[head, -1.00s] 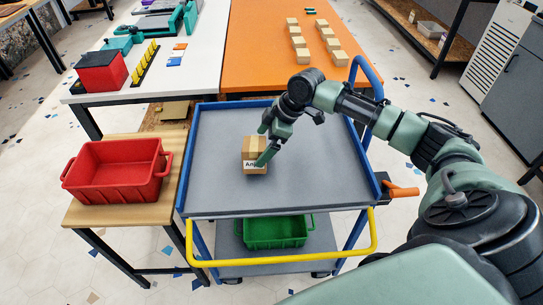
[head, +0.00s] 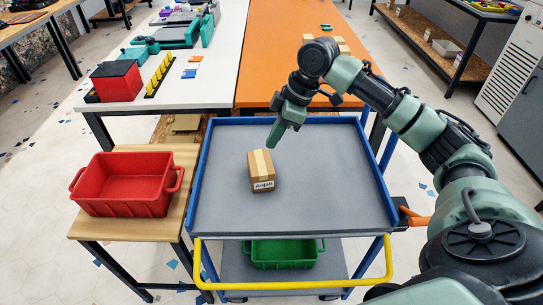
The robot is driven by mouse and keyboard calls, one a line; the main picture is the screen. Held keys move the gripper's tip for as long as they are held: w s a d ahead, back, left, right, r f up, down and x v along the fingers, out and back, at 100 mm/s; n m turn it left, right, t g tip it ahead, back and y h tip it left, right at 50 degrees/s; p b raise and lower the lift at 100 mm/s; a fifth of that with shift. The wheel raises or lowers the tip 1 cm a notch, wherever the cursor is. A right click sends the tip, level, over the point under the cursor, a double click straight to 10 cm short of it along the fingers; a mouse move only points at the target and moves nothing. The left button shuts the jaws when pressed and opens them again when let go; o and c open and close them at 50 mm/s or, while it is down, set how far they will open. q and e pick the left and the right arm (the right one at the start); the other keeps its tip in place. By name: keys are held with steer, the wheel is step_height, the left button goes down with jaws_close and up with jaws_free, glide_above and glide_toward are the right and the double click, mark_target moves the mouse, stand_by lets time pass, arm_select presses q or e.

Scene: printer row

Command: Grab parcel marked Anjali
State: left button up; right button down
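The parcel marked Anjali (head: 262,171) is a small brown cardboard box with a pale tape strip and a white name label on its front. It sits on the grey top shelf of the blue cart (head: 310,205), left of the middle. My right gripper (head: 275,139) is above the cart's far part, beyond and a little right of the parcel, apart from it. Its fingers point down and overlap from this angle, so I cannot tell whether they are open. Nothing shows held in it. My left gripper is not in view.
A red bin (head: 126,188) stands on a small wooden table at the left. A green bin (head: 284,254) is on the cart's lower shelf. An orange table (head: 275,70) and a white table (head: 213,85) stand behind. The cart top around the parcel is clear.

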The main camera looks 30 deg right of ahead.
steer(key=shift+d+r, duration=0.1)
steer(key=shift+r, duration=2)
steer(key=shift+c, duration=2.2)
jaws_free()
steer(key=shift+w, duration=0.1)
